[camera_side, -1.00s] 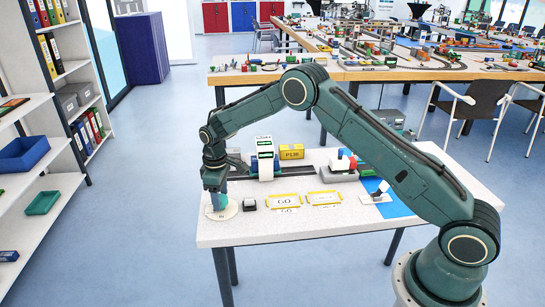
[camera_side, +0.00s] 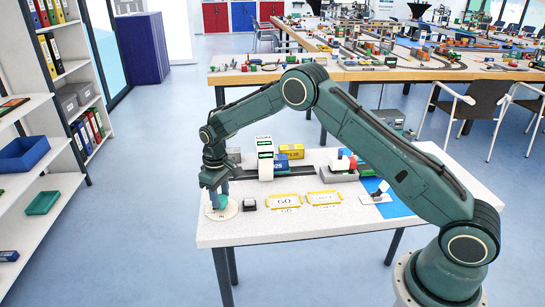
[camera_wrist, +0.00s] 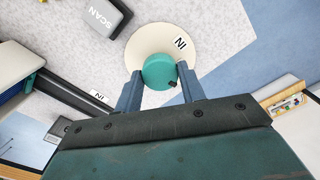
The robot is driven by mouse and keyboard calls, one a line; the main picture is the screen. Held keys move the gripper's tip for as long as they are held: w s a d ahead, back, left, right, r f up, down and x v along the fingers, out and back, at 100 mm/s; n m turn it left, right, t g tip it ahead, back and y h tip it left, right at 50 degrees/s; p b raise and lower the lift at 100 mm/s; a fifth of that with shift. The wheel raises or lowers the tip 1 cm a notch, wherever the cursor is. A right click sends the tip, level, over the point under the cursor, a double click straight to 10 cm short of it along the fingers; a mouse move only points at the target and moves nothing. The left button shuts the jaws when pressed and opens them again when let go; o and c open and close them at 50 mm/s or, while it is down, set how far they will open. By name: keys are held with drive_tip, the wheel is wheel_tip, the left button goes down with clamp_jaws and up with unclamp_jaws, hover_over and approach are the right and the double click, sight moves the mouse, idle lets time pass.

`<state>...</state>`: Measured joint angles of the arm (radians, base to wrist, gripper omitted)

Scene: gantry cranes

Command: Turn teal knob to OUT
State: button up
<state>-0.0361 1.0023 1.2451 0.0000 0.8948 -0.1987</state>
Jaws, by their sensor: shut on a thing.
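The teal knob (camera_wrist: 158,72) sits on a round cream dial (camera_wrist: 146,40), with an IN label (camera_wrist: 180,42) at its upper right in the wrist view. A dark mark on the knob is at its lower right, away from that label. My gripper (camera_wrist: 160,82) is shut on the knob, one finger on each side. In the side view my gripper (camera_side: 215,198) points down over the dial (camera_side: 230,212) at the table's left front corner and hides most of the knob. No OUT label is readable in either view.
A white crane (camera_side: 265,160) stands on a dark rail behind, with a blue block (camera_side: 280,164) and a yellow block (camera_side: 293,150). GO plates (camera_side: 283,201) lie to the right. Bare table lies in front.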

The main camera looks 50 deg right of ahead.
sight(220, 197)
drive_tip(key=m, duration=0.8)
drive_tip(key=shift+r+m, duration=0.1)
drive_tip(key=shift+m, duration=0.2)
idle(0.3)
drive_tip(key=o, duration=1)
drive_tip(key=shift+c, duration=0.2)
wheel_tip(220, 197, up, 14)
idle(0.5)
